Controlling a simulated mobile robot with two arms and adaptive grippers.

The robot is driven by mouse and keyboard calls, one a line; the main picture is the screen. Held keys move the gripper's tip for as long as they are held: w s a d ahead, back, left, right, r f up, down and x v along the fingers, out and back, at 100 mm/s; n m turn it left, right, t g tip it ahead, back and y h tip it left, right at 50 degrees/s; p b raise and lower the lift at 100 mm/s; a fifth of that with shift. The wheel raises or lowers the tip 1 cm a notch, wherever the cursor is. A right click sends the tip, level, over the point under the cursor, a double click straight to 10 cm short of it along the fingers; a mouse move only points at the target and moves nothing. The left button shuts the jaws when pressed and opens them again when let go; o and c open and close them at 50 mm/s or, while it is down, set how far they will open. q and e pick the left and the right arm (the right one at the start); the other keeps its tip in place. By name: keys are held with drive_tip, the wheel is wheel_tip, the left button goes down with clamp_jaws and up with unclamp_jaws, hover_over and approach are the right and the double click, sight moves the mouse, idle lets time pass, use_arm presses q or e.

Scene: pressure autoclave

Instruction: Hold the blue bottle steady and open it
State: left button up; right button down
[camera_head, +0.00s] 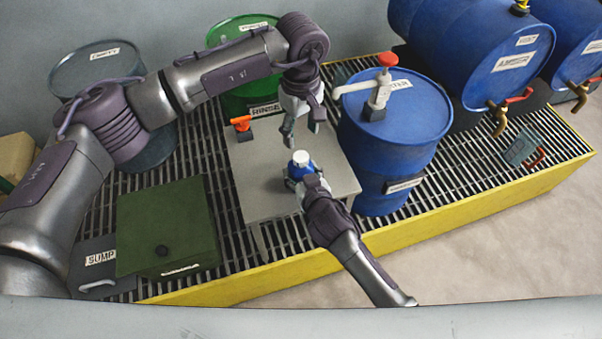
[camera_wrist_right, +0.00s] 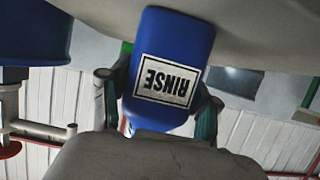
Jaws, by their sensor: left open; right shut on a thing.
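The blue bottle (camera_head: 300,170) with a white cap (camera_head: 300,157) stands upright on the small grey table (camera_head: 262,188). My right gripper (camera_head: 305,184) is shut on the bottle from the front right. In the right wrist view the bottle (camera_wrist_right: 174,60) appears upside down, with a white RINSE label, between my right fingers (camera_wrist_right: 160,110). The cap is hidden in that view. My left gripper (camera_head: 302,130) is open and points down just above the cap, apart from it. Nothing is between its fingers.
A blue drum (camera_head: 395,150) with a white and red pump (camera_head: 378,92) stands close to the right of the table. An orange-handled item (camera_head: 241,124) is at the table's back left. A green box (camera_head: 165,228) sits on the grating at left. Green drum (camera_head: 238,100) behind.

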sight(301, 156)
use_arm(q)
drive_tip(key=m, duration=0.3)
drive_tip(key=shift+m, duration=0.3)
drive_tip(key=m, duration=0.9)
drive_tip(key=shift+f+m, duration=0.15)
drive_tip(key=shift+m, duration=0.25)
drive_tip(key=shift+f, duration=3.9)
